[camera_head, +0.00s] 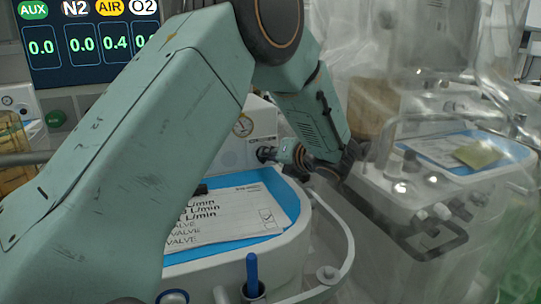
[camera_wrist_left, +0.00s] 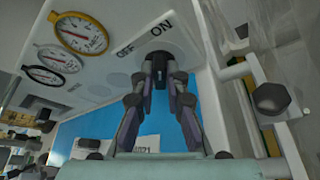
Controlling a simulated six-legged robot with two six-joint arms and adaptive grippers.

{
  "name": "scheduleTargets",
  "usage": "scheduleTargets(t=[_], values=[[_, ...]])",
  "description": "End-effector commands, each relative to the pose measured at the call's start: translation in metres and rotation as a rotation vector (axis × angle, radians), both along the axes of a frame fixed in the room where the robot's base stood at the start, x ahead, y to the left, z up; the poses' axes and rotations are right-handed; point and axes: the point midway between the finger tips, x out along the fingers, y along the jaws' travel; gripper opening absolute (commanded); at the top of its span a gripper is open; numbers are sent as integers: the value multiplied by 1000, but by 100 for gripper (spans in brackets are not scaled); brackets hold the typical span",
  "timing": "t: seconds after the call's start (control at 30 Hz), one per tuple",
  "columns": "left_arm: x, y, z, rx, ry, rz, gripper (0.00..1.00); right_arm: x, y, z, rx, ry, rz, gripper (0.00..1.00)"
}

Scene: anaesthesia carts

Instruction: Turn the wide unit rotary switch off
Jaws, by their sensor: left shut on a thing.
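The wide unit's rotary switch (camera_wrist_left: 159,72) is a dark knob on a pale panel, beneath the printed words OFF and ON in the left wrist view. My left gripper (camera_wrist_left: 160,80) has its two fingers closed on the knob from both sides. In the head view the gripper (camera_head: 284,153) is at the front panel, beside the dark knob (camera_head: 265,154), with my green arm reaching across the picture. The fingers partly cover the knob, so I cannot tell which word it points at. My right gripper is in neither view.
Several round gauges (camera_wrist_left: 82,33) sit left of the switch. A metal rail with a knob (camera_wrist_left: 270,98) stands close on the right. A blue tray (camera_head: 290,200) with papers lies below the switch. A plastic-draped cart (camera_head: 400,215) stands to the right.

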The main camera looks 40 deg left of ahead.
Motion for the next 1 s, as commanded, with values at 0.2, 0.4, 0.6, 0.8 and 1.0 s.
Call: scheduleTargets(t=[0.2, 0.4, 0.6, 0.8, 1.0], values=[[-1, 2, 1, -25, -50, 3, 0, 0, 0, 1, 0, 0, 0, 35], [-3, 2, 2, -88, -168, 4, 0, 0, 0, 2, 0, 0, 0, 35], [-4, 3, 0, -174, -333, 3, 0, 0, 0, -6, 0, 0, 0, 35], [-6, 4, -1, -261, -505, 2, 0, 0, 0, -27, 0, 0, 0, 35], [-7, 5, -3, -348, -674, 1, 0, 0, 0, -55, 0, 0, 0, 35]])
